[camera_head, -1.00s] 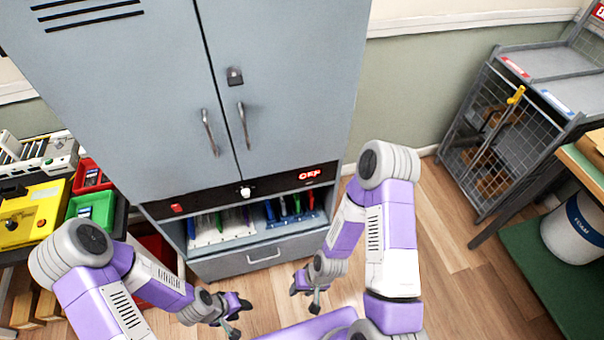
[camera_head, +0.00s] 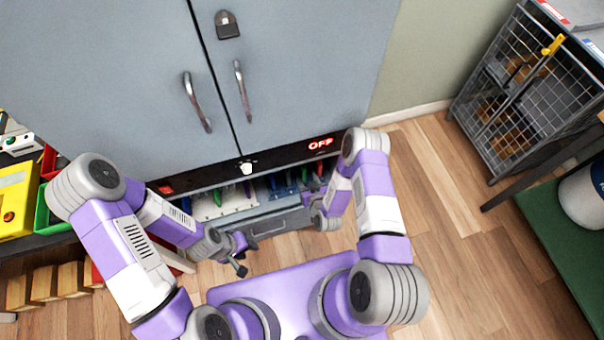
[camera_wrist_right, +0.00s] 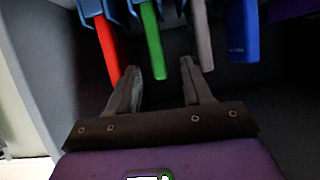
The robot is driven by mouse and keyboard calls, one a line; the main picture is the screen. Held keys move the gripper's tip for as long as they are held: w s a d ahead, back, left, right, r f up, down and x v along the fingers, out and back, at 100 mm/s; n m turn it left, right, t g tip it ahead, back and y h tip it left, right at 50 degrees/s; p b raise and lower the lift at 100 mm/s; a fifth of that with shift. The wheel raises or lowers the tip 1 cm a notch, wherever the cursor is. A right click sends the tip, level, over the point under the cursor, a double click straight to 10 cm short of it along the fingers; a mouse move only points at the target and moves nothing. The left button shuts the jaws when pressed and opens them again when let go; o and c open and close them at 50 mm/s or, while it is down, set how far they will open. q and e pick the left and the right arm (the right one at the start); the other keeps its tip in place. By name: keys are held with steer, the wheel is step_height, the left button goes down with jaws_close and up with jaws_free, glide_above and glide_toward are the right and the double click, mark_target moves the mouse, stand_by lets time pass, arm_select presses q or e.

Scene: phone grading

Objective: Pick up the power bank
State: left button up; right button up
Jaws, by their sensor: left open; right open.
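Several thin slabs stand in a rack in the cabinet's lower bay. In the right wrist view they are a red slab (camera_wrist_right: 107,50), a green slab (camera_wrist_right: 152,40), a grey slab (camera_wrist_right: 202,35) and a blue slab (camera_wrist_right: 243,30) with small writing. I cannot tell which is the power bank. My right gripper (camera_wrist_right: 160,72) is open; the green slab's end lies between its fingertips in the picture, and the grey slab's end is by the right fingertip. No grip shows. In the head view my right gripper (camera_head: 308,202) is at the bay front. My left gripper (camera_head: 242,257) is open and empty.
The grey cabinet (camera_head: 300,70) has closed upper doors, a dark control strip with a red "OFF" display (camera_head: 320,144), and a drawer below the bay. A wire cage (camera_head: 520,90) stands right. A yellow box (camera_head: 15,200) and green bin (camera_head: 42,215) are left.

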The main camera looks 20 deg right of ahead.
mark_target(305, 172)
steer(key=shift+w+d+f+t, duration=0.15)
steer(key=shift+w+f+t, duration=0.05)
steer(key=shift+w+t, duration=0.3)
steer(key=b+x, duration=0.3)
steer(key=x, duration=0.3)
steer(key=shift+w, duration=0.25)
steer(key=shift+w+f+b, duration=0.1)
steer(key=shift+w+b, duration=0.25)
steer(key=shift+w, duration=0.05)
steer(key=shift+c, duration=0.2)
jaws_close()
